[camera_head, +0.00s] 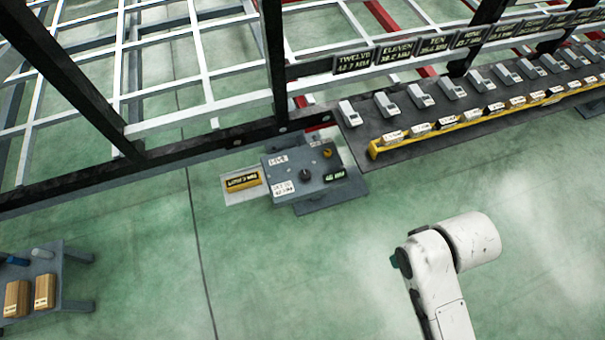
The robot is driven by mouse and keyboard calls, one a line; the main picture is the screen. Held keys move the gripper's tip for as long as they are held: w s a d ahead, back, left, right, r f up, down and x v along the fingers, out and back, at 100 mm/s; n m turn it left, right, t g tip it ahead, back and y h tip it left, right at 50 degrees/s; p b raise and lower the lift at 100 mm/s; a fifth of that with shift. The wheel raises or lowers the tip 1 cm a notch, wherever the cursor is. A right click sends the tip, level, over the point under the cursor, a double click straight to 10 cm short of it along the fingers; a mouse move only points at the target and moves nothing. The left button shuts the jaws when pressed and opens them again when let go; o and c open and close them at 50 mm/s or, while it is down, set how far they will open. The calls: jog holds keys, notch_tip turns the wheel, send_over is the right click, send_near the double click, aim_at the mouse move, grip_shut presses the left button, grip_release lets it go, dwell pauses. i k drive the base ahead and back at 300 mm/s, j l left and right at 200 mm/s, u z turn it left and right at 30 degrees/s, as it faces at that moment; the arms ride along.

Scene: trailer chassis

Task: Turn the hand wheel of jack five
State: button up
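A grey jack box (318,163) stands on the floor beside the black frame rail, left of centre. I cannot tell for sure which is the hand wheel. A dark display (335,176) on the box has small lit figures I cannot read clearly. My white arm shows at the lower right, apart from the box. My gripper is not in view.
A yellow block (243,181) lies on a pale plate left of the box. A long dark bench (365,147) with several labelled units and a yellow rail (440,132) runs right. A small table (62,285) with wooden blocks stands lower left. Green floor between is clear.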

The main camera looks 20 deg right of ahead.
aim_at(305, 175)
jog(key=i+j, duration=0.45)
jog(key=j, duration=0.15)
jog(key=i+j, duration=0.45)
jog(key=j, duration=0.15)
jog(key=l+z, duration=0.05)
